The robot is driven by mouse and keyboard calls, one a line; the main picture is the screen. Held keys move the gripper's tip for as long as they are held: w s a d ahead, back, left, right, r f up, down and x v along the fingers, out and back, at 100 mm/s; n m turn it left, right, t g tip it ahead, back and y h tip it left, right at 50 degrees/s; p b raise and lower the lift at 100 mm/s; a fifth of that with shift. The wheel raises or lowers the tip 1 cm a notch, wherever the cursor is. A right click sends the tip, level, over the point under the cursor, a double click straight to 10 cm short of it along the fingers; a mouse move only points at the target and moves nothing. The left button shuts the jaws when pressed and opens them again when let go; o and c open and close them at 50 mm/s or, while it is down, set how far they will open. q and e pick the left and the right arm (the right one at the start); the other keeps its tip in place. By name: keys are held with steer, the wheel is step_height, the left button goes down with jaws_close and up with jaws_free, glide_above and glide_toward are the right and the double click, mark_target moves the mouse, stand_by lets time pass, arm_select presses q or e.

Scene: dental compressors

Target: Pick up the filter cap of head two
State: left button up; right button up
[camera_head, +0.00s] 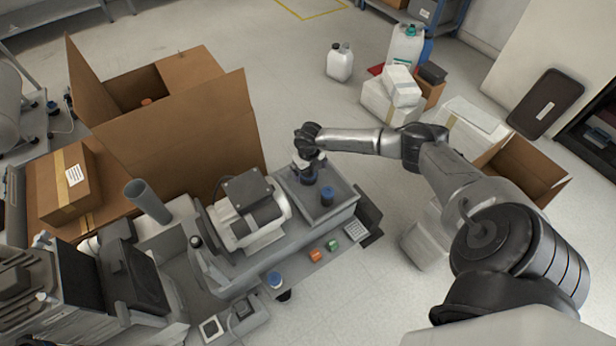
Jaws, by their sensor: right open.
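My right arm reaches in from the right, and its gripper (308,176) points down over the grey tray (345,190) beside the motor. The gripper is open, but its fingers are small and partly hidden by the wrist. A dark cylinder with a blue band (327,195) stands in the tray just right of the gripper. Another blue-topped round part (275,279) sits on the front ledge. I cannot tell which of these is the filter cap of head two. My left gripper is not in view.
A grey-white motor (247,210) stands left of the tray. A large open cardboard box (190,135) rises behind it. A grey tube (146,202) stands at left. Small orange (315,256) and green (333,244) parts lie on the front ledge. Floor is free behind the tray.

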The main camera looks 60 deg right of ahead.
step_height(320, 180, down, 2)
steer(key=shift+f+b, duration=0.25)
steer(key=shift+b, duration=0.15)
steer(key=shift+r, duration=0.1)
steer(key=c, duration=1)
